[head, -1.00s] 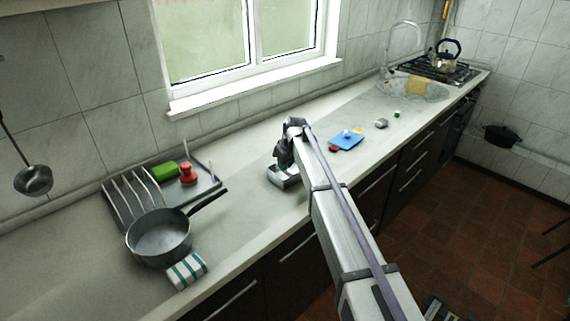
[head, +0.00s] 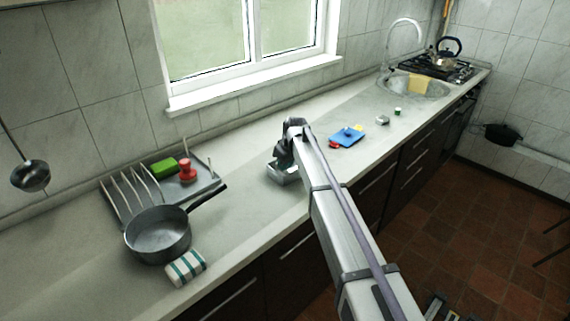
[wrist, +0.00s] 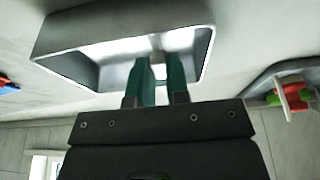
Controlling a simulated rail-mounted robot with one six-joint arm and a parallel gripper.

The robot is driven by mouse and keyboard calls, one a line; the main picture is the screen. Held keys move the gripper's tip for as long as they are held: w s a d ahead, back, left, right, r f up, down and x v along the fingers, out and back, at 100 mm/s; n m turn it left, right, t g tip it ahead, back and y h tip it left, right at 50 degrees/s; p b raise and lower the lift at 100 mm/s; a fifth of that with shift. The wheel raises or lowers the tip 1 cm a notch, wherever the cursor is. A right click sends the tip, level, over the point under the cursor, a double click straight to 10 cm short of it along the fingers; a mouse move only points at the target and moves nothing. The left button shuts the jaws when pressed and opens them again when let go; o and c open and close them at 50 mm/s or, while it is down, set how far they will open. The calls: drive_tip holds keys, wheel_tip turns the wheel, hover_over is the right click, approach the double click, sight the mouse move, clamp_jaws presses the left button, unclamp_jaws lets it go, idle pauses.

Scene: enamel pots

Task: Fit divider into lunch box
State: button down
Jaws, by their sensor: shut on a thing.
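The metal lunch box (head: 289,180) is an open, grey rectangular box on the counter, partly hidden by my arm in the head view. In the wrist view, the lunch box (wrist: 62,38) shows its wide rim and pale inside. My gripper (head: 283,163) is over the box. In the wrist view, the two teal fingers of my gripper (wrist: 159,68) reach across the near rim into the opening, close together. A small pale-grey piece, apparently the divider (wrist: 157,66), shows between them. Most of it is hidden, and I cannot tell whether it touches the box.
A dish rack (head: 130,195) with a green sponge (head: 164,166) and red item (head: 187,172), a pan (head: 158,236) and a striped cloth (head: 186,267) lie left. A blue board (head: 347,136) lies right. Counter around the box is clear.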

drive_tip(key=shift+f+b, duration=0.5)
drive_tip(key=shift+f, duration=0.1)
drive_tip(key=shift+r, duration=0.1)
drive_tip(key=c, duration=1)
unclamp_jaws()
drive_tip(key=shift+r, duration=0.1)
